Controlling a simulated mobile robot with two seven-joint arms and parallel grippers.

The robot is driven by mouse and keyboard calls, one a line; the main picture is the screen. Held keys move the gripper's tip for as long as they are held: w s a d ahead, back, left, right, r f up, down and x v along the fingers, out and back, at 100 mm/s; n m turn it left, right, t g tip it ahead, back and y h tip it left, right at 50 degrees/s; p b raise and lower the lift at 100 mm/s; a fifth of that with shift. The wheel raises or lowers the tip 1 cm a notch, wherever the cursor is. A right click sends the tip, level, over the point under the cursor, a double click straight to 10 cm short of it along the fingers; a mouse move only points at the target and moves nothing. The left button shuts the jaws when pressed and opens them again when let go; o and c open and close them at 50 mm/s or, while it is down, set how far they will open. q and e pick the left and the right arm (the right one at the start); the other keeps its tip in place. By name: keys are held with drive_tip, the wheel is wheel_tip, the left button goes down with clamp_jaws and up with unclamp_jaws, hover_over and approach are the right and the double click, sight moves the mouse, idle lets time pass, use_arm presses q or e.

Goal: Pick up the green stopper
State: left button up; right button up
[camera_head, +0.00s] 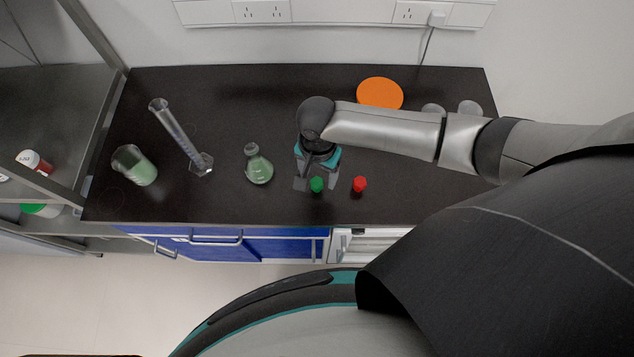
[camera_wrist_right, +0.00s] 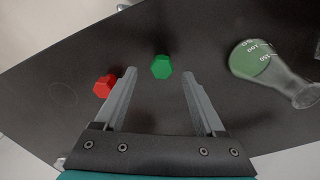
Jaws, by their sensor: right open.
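The green stopper (camera_head: 317,184) stands on the dark bench top near its front edge. In the right wrist view the green stopper (camera_wrist_right: 161,67) lies between the lines of the two fingers, just past the fingertips. My right gripper (camera_head: 317,183) is open and empty, pointing down over the bench by the green stopper. Its spread fingers show in the right wrist view (camera_wrist_right: 159,73). I cannot tell its exact height above the bench. My left gripper is not in view.
A red stopper (camera_head: 360,184) stands close to the right, just outside one finger. A flask with green liquid (camera_head: 258,168) is to the left. A graduated cylinder (camera_head: 179,135), a beaker (camera_head: 140,168) and an orange disc (camera_head: 380,93) are farther off.

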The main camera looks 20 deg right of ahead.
sight(317, 182)
drive_tip(key=shift+w+f+b, duration=0.15)
drive_tip(key=shift+f+b, duration=0.15)
drive_tip(key=shift+f, duration=1.5)
drive_tip(key=shift+c, duration=0.2)
clamp_jaws()
